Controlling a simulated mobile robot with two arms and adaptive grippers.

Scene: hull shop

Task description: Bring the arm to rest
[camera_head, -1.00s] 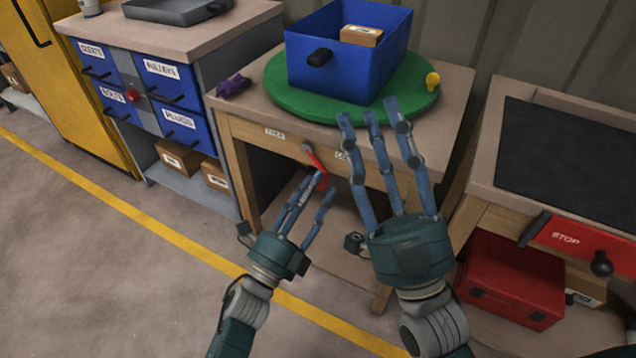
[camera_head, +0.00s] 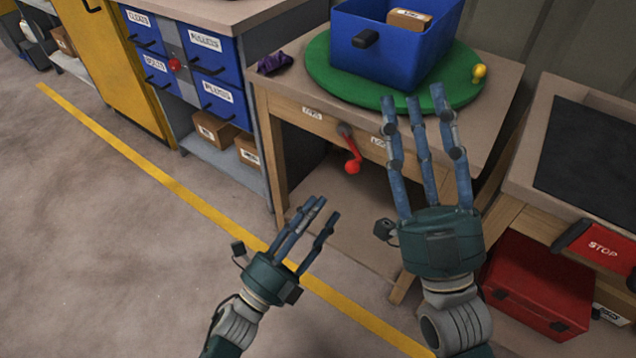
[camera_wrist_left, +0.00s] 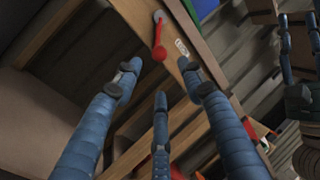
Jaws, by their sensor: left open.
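My left gripper (camera_head: 312,226) is open and empty, in front of the wooden bench and over the floor by the yellow line. Its blue fingers are spread in the left wrist view (camera_wrist_left: 160,85). A red crank handle (camera_head: 350,155) is on the bench's front edge, above and to the right of the left fingers and apart from them. It also shows in the left wrist view (camera_wrist_left: 159,42). My right gripper (camera_head: 418,105) is in front of the bench's right part, fingers extended upward; nothing is seen in it.
A green turntable (camera_head: 322,75) on the wooden bench (camera_head: 290,92) bears a blue bin (camera_head: 385,55) with a small box (camera_head: 410,20). A yellow knob (camera_head: 479,72) sits at its edge. A red toolbox (camera_head: 535,290) is under the right bench. The floor at left is clear.

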